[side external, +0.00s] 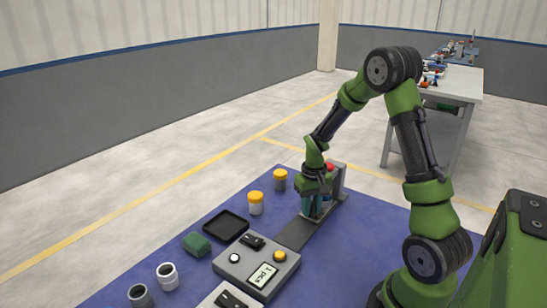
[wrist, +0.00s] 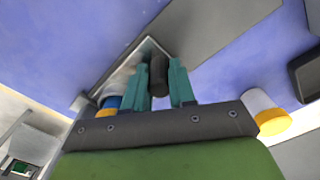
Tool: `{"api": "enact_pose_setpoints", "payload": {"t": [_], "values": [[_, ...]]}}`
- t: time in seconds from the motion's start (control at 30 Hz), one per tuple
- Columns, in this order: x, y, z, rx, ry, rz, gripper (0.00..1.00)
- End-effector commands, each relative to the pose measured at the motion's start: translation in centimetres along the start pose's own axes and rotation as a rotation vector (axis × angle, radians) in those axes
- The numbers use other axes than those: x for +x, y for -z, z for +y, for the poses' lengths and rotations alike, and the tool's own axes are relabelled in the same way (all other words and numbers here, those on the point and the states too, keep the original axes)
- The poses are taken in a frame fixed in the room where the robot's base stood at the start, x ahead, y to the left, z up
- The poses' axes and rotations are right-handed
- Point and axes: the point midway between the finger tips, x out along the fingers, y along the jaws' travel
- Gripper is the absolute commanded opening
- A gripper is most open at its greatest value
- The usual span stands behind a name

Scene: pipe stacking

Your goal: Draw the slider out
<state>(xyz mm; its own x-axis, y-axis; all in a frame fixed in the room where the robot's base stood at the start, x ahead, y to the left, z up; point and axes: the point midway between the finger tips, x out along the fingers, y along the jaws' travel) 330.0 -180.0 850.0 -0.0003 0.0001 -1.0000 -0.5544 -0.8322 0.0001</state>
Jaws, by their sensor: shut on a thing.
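The slider's black round handle (wrist: 158,72) sits between the teal fingers of my gripper (wrist: 160,80) in the wrist view. The fingers are shut on it. In the side view my gripper (side external: 313,206) points down beside a grey metal fixture (side external: 341,180) at the far edge of the blue table, and its fingers hide the handle. A flat grey strip (side external: 296,234) runs from the fixture toward the front of the table; it also shows in the wrist view (wrist: 222,25). How far the slider is out cannot be told.
Two yellow-capped white jars (side external: 255,203) (side external: 280,180) stand left of the fixture. A black tray (side external: 226,226), a green block (side external: 196,244) and a grey control box (side external: 245,270) lie nearer. White and grey cups (side external: 167,276) (side external: 139,295) stand front left.

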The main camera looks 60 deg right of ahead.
Motion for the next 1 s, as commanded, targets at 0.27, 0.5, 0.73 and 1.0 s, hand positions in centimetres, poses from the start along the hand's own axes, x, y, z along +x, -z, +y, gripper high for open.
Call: {"api": "enact_pose_setpoints", "payload": {"t": [0.27, 0.5, 0.73, 1.0], "values": [[-0.1, -2.5, -3.9, -0.01, 0.001, 0.0, 0.0], [-0.1, -5.5, -8.5, -0.006, 0.001, 0.001, 0.0], [-0.1, -6.3, -9.7, -0.001, 0.002, 0.002, 0.0], [-0.1, -6.5, -9.9, -0.004, 0.004, -0.001, 0.34]]}}
